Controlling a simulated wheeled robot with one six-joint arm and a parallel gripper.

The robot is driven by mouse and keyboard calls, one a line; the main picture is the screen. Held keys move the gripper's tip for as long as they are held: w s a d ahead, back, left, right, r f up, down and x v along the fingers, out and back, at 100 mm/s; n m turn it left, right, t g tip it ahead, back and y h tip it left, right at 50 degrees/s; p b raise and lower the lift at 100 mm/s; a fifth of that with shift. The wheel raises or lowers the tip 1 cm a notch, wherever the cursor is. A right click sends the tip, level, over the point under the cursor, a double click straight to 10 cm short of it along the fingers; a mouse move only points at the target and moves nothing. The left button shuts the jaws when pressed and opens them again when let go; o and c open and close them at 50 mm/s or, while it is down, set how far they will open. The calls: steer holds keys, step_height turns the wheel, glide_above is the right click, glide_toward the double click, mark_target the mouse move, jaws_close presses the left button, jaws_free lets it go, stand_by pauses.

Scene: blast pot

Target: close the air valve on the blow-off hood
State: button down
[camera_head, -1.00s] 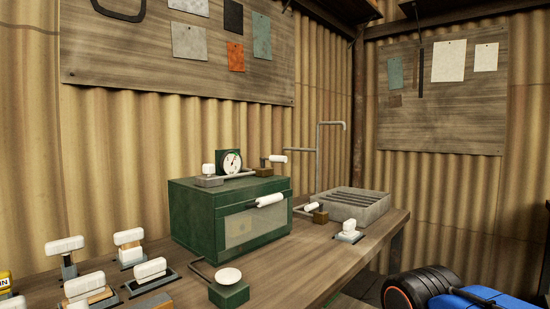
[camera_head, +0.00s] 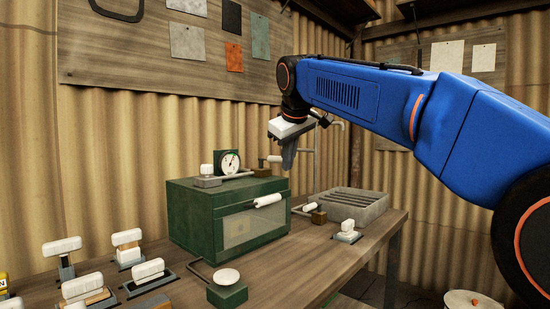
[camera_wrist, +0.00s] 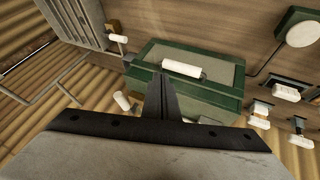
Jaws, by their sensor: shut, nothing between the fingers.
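A green box with a front window, which looks like the blow-off hood (camera_head: 195,215), stands on the bench; it also shows in the wrist view (camera_wrist: 215,95). A lever with a white grip (camera_head: 273,159) sits on its top right, partly behind my gripper; a white grip also shows left of my fingers in the wrist view (camera_wrist: 122,101). I cannot tell for certain whether this is the air valve. A smaller white-topped fitting (camera_head: 207,170) stands at the top left beside a round gauge (camera_head: 228,163). My gripper (camera_head: 288,163) is shut and empty, pointing down above the box's right end.
A white bar handle (camera_head: 268,200) crosses the box front. A grey slatted tray (camera_head: 358,205) and white-handled levers (camera_head: 310,207) (camera_head: 347,229) lie to the right. Several white-handled switches (camera_head: 62,246) and a round white button (camera_head: 227,277) occupy the bench front. A thin pipe rises behind.

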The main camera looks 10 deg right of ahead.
steer(key=w+a+r+n, duration=0.1)
steer(key=w+a+r, duration=0.2)
steer(key=w+r, duration=0.35)
steer(key=shift+t, duration=0.4)
steer(key=shift+w+d+f, duration=0.6)
steer(key=shift+w+f, duration=0.55)
steer(key=shift+w, duration=0.55)
steer(key=shift+w+d+f, duration=0.55)
steer(key=shift+w+f, duration=0.65)
steer(key=shift+w, duration=0.45)
steer(key=shift+w+d+f, duration=0.6)
steer(key=shift+w+f, duration=0.55)
steer(key=shift+w, duration=0.55)
